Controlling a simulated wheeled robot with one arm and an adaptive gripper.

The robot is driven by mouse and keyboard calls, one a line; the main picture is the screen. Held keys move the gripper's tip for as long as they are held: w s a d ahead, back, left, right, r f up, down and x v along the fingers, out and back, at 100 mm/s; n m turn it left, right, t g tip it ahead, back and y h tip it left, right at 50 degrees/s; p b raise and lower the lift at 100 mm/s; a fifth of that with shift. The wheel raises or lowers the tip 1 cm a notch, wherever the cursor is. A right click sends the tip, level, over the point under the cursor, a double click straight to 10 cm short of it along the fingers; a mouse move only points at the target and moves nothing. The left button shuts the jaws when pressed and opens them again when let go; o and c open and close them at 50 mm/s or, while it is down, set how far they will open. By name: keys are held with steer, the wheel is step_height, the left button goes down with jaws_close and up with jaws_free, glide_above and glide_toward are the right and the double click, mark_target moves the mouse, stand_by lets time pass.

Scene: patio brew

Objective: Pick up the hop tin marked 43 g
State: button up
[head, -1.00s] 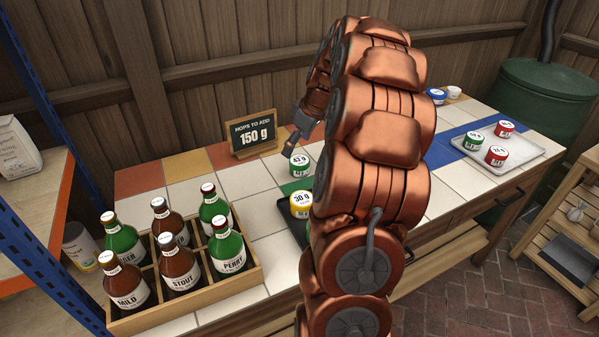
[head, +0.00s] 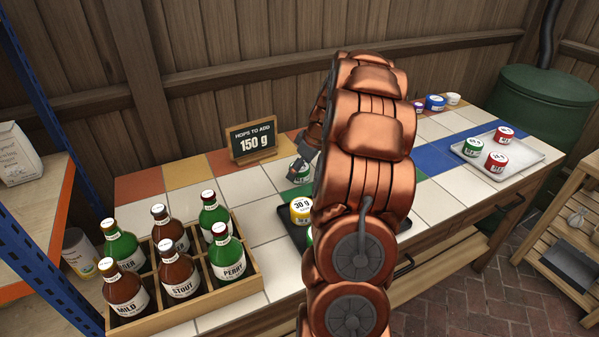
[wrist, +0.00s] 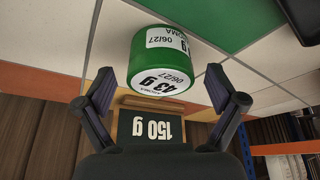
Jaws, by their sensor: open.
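The green hop tin marked 43 g (wrist: 160,62) shows upside down in the wrist view, with its white lid label and side label readable. In the head view the tin (head: 297,176) stands on the tiles in front of the sign, partly hidden by my gripper (head: 303,160). In the wrist view my gripper (wrist: 160,78) is open, with a finger on each side of the tin's lidded end. Gaps show between tin and fingers, and nothing is held.
A chalkboard sign (head: 252,142) reading 150 g stands behind the tin. A bottle crate (head: 255,283) is at left. A pale tray (head: 532,155) with three tins is at right.

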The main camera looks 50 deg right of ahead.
steer(key=shift+w+f, duration=0.1)
steer(key=shift+f, duration=0.2)
steer(key=c, duration=1.2)
steer(key=shift+c, duration=0.2)
steer(key=shift+r, duration=0.15)
